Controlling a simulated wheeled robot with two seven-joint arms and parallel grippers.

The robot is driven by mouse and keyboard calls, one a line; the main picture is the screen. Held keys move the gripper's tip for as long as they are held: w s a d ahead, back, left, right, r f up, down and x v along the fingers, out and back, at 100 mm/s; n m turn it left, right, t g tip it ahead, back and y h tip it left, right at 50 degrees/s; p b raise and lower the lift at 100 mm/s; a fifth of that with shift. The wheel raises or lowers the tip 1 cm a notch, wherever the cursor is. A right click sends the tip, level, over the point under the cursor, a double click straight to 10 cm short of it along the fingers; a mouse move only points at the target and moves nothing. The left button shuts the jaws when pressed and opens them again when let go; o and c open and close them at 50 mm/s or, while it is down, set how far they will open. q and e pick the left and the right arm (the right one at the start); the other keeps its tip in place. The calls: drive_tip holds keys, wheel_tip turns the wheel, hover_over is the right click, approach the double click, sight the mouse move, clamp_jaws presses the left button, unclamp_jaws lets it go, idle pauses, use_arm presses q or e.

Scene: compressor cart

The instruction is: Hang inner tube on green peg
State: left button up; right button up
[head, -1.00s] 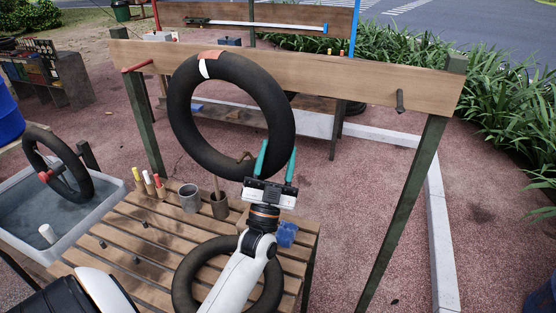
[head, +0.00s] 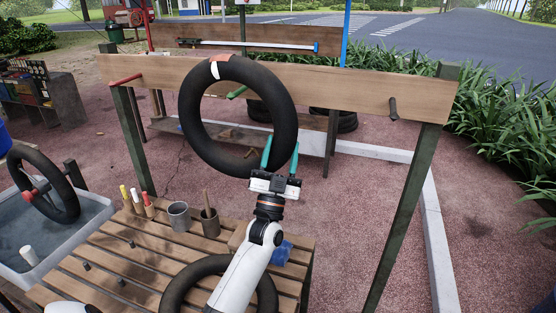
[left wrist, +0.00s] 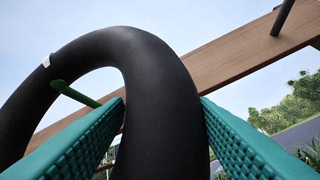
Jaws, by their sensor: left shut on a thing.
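A black inner tube (head: 284,112) with a white and orange patch on top is held upright in front of the wooden beam. My left gripper (head: 279,160) is shut on its lower right part; the teal fingers also show on both sides of the tube (left wrist: 165,110) in the left wrist view. The green peg (head: 237,93) juts from the beam and shows within the upper part of the tube's opening. The tube's top is above the peg, with a gap between. My right gripper is out of view.
The beam (head: 330,90) also carries a red peg (head: 126,79) and a dark peg (head: 393,108). Below, a slatted table (head: 130,262) holds markers, two cups (head: 179,215), a blue item and another tube (head: 176,288). A water tub (head: 95,213) stands left.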

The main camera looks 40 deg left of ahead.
use_arm(q)
drive_tip(key=shift+w+a+f+b, duration=0.1)
drive_tip(key=shift+w+a+b, duration=0.15)
drive_tip(key=shift+w+b, duration=0.4)
drive_tip(key=shift+w+a+b, duration=0.25)
drive_tip(key=shift+w+b, duration=0.05)
drive_tip(key=shift+w, duration=0.6)
drive_tip(key=shift+w+a+f+b, duration=0.1)
drive_tip(key=shift+w+a+b, duration=0.15)
drive_tip(key=shift+w+b, duration=0.4)
drive_tip(key=shift+w+a+b, duration=0.2)
drive_tip(key=shift+w+b, duration=0.15)
drive_tip(key=shift+w, duration=0.35)
drive_tip(key=shift+w+a+b, duration=0.2)
drive_tip(key=shift+w+b, duration=0.15)
drive_tip(key=shift+w, duration=0.35)
drive_tip(key=shift+s+f+b, duration=0.1)
drive_tip(key=shift+f+b, duration=0.5)
drive_tip(key=shift+f, duration=0.4)
drive_tip(key=o, duration=1)
drive_tip(key=shift+f, duration=0.15)
drive_tip(key=b+v, duration=0.2)
drive_tip(key=v, duration=1)
